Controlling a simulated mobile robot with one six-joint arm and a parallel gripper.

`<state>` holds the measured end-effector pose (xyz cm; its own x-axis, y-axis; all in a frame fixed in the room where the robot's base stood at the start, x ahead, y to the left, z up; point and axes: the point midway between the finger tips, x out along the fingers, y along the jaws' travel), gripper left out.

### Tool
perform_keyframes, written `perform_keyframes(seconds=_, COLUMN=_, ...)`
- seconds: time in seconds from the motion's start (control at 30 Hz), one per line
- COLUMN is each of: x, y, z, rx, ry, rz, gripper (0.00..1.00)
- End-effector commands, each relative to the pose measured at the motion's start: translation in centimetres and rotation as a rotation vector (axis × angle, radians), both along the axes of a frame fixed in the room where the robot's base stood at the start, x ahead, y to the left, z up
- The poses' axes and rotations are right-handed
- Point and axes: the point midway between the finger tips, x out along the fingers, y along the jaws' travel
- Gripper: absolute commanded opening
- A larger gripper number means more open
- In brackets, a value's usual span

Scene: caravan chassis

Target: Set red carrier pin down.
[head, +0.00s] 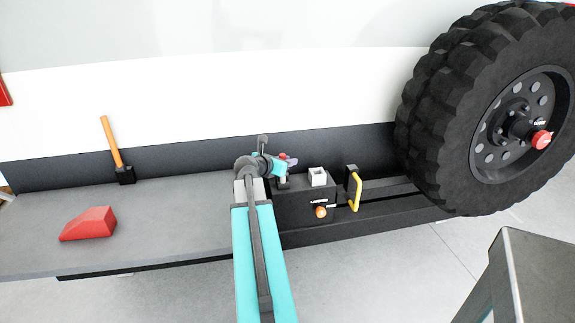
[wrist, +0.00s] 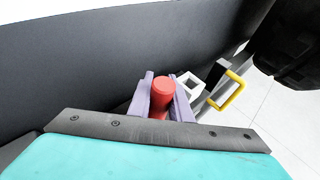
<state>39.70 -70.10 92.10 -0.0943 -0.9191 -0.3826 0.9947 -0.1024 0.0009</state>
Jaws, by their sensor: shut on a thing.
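The red carrier pin (wrist: 162,92) stands between the two purple fingers of my gripper (wrist: 163,103) in the wrist view. My gripper (head: 288,162) is shut on it. In the head view only a small bit of the pin's red top (head: 282,156) shows, mostly hidden by the gripper. The gripper is over the left end of a black box (head: 292,205) at the chassis edge. I cannot tell whether the pin's lower end touches the box.
A white square socket (head: 317,177) sits on the box, right of my gripper. Beside it is a yellow handle (head: 356,192); an orange knob (head: 320,212) is on the front. A large wheel (head: 490,110) stands right. A red wedge (head: 88,224) and a hammer (head: 112,150) are left on the grey shelf (head: 170,220).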

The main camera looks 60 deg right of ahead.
Motion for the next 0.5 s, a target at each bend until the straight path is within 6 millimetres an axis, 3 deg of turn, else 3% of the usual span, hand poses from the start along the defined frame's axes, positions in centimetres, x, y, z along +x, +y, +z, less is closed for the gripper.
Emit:
perform_keyframes(seconds=0.2, x=1.1, y=-2.0, z=-0.2, rx=0.0, ry=0.0, rz=0.0, gripper=0.0)
perform_keyframes(seconds=0.5, x=1.4, y=-2.4, z=-0.3, rx=0.0, ry=0.0, rz=0.001, gripper=0.0)
